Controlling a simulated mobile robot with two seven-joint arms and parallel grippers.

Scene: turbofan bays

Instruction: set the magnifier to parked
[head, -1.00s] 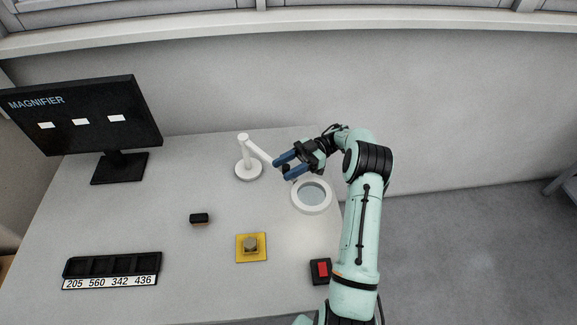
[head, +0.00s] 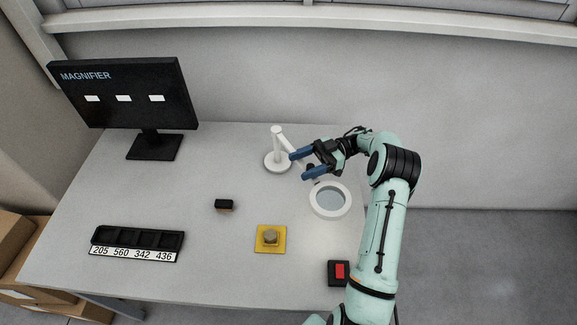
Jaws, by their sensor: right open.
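The magnifier (head: 330,200) has a white ring-shaped head with a pale lens. Its white arm runs from a round-based stand (head: 277,162) towards the ring, which hangs over the right part of the table. My right gripper (head: 304,163) is open, its two blue fingers pointing left across the magnifier's arm, just behind the ring. The gripper hides part of that arm, and I cannot tell whether the fingers touch it. A black monitor (head: 125,92) at the back left reads "MAGNIFIER" above three white blocks. My left gripper is out of view.
On the table (head: 200,270) are a yellow plate (head: 271,240) with a grey round part, a small black block (head: 224,205), a black tray (head: 137,240) labelled 205 560 342 436, and a red-and-black box (head: 339,272). Cardboard boxes (head: 40,268) stand left of the table.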

